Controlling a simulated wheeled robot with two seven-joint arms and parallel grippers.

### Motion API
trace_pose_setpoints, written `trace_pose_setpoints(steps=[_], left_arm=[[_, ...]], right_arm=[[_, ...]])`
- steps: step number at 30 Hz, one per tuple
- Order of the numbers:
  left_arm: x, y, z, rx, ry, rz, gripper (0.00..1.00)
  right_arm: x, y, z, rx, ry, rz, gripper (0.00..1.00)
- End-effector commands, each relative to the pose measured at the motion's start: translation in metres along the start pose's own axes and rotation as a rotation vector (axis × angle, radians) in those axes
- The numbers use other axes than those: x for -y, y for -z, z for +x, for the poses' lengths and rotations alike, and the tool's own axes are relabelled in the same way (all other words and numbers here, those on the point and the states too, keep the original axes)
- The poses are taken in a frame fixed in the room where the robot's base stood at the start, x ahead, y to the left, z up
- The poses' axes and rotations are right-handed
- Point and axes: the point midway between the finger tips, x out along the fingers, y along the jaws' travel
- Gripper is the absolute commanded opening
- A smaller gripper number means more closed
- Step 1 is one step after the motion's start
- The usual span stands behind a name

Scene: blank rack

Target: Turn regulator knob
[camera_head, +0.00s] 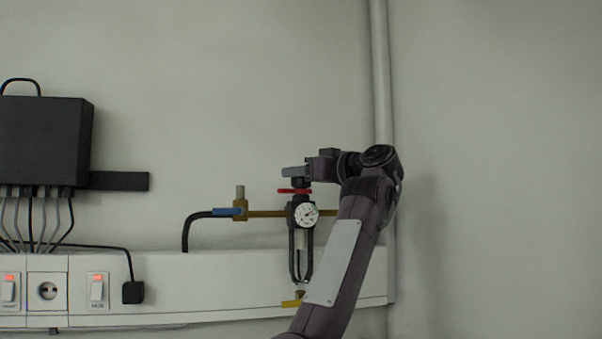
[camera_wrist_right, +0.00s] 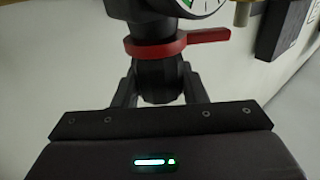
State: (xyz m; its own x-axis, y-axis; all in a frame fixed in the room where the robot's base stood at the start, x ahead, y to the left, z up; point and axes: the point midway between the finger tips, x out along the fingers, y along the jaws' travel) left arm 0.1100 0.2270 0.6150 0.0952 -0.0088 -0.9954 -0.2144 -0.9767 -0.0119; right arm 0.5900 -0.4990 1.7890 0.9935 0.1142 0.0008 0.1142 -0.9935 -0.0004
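The regulator (camera_head: 302,240) is mounted on the wall, with a round white gauge (camera_head: 306,215), a red ring with a lever (camera_head: 294,191) and a dark knob (camera_head: 301,183) on top. My right gripper (camera_head: 293,172) is at the knob. In the right wrist view the knob (camera_wrist_right: 160,82) sits between the two fingers of my right gripper (camera_wrist_right: 160,88), just beyond the palm. I cannot tell whether the fingers touch it. The red lever (camera_wrist_right: 190,41) points right there, with the gauge (camera_wrist_right: 196,6) partly cut off above. My left gripper is not in view.
A white wall trunking (camera_head: 220,285) carries switches and a socket (camera_head: 48,291). A black box (camera_head: 42,140) with cables hangs at left. A vertical pipe (camera_head: 380,70) runs behind my arm.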

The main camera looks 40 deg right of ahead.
Motion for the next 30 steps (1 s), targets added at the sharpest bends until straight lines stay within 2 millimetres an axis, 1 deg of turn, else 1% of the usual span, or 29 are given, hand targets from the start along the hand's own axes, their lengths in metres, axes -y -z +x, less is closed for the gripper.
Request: trace_pose_setpoints(steps=[1, 4, 5, 13, 23, 24, 27, 28, 30], left_arm=[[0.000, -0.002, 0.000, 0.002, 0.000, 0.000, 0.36], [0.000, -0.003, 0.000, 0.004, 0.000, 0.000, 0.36], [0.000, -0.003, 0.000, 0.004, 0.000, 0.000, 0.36], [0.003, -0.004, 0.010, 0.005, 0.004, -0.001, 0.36], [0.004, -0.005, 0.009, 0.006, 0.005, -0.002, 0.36], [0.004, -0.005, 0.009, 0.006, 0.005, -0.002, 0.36], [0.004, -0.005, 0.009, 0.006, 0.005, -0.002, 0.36], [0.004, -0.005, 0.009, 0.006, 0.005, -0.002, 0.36], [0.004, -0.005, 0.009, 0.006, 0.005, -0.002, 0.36]], right_arm=[[0.000, 0.000, 0.000, 0.001, 0.001, 0.000, 0.30], [0.000, 0.000, 0.000, 0.001, 0.001, 0.000, 0.17], [0.000, 0.000, 0.000, 0.001, 0.001, 0.000, 0.15], [0.000, -0.001, 0.000, 0.000, 0.090, 0.001, 0.15], [0.000, 0.000, 0.000, 0.001, 0.106, 0.000, 0.15], [0.000, 0.000, 0.000, 0.001, 0.106, 0.000, 0.43], [0.000, 0.000, 0.000, 0.001, 0.106, 0.000, 0.56], [0.000, 0.000, 0.000, 0.001, 0.106, 0.000, 0.59], [0.000, 0.000, 0.000, 0.001, 0.106, 0.000, 0.59]])
